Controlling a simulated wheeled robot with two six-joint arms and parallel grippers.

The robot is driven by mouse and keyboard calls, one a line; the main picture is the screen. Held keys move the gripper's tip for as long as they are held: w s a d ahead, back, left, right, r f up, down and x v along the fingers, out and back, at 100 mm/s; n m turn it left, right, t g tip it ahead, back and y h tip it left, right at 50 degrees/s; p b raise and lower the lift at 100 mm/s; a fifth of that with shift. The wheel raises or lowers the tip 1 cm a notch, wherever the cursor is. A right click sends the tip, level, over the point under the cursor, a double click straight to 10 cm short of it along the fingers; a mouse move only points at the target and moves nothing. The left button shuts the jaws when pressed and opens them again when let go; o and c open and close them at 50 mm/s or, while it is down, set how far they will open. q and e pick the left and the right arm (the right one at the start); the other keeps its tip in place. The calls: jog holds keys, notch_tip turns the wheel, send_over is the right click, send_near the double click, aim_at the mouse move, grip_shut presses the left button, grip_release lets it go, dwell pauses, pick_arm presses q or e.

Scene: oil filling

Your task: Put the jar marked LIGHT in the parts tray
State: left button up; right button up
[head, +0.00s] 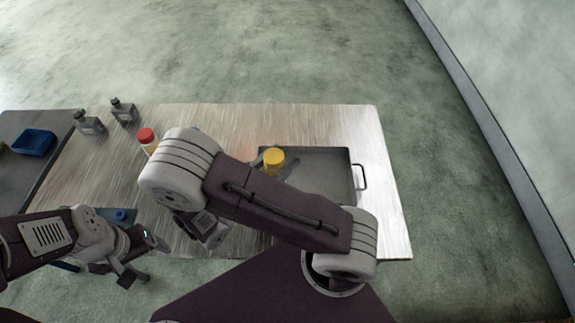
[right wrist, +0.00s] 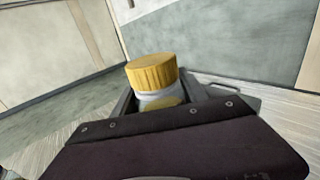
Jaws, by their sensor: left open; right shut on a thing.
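A jar with a yellow lid (head: 273,157) is held by my right gripper (head: 275,167) over the left part of the grey parts tray (head: 330,190). In the right wrist view the yellow-lidded jar (right wrist: 152,76) stands upright between dark fingers, with part of a yellow label showing; no wording is legible. I cannot tell whether its base touches the tray floor. My right arm hides part of the tray's near side. My left gripper (head: 132,268) is open and empty near the table's front left.
A jar with a red lid (head: 147,139) stands left of my right arm. Two grey bottles (head: 89,124) (head: 124,112) stand at the back left. A blue bin (head: 33,143) rests on a dark side surface. The tray's right half (head: 333,165) is clear.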

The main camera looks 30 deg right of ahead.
jog(key=w+f, duration=0.1)
jog(key=f, duration=0.1)
jog(key=w+d+f, duration=0.1)
jog(key=w+f, duration=0.1)
jog(key=w+d+f, duration=0.1)
jog(key=w+f, duration=0.1)
jog(key=shift+d+f+b, duration=0.1)
jog(key=shift+f+b, duration=0.1)
jog(key=shift+b, duration=0.15)
jog(key=shift+f, duration=0.45)
jog(key=shift+f, duration=0.1)
jog(key=o, duration=1.5)
